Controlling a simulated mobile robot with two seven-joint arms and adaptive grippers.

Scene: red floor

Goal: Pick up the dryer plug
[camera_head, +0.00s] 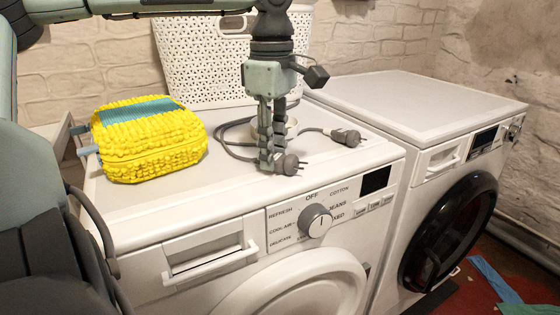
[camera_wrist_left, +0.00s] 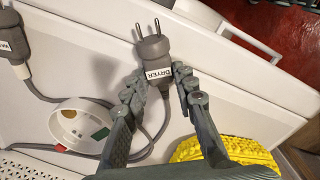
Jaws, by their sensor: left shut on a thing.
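The dryer plug (camera_wrist_left: 152,48) is grey with two pins and a white label reading DRYER. In the head view the plug (camera_head: 291,164) is at my fingertips, low over the white washing machine's top near its front edge. My left gripper (camera_wrist_left: 160,85) is shut on the plug's rear part, one finger on each side, with the pins pointing away from the wrist. In the head view my left gripper (camera_head: 270,158) points straight down and hides part of the plug. My right gripper is not in view.
A second grey plug (camera_head: 346,136) with a label lies to the right; it also shows in the wrist view (camera_wrist_left: 13,42). A white round object (camera_wrist_left: 82,124) sits by the cables. A yellow textured bag (camera_head: 150,140) and a white perforated basket (camera_head: 195,60) stand nearby.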

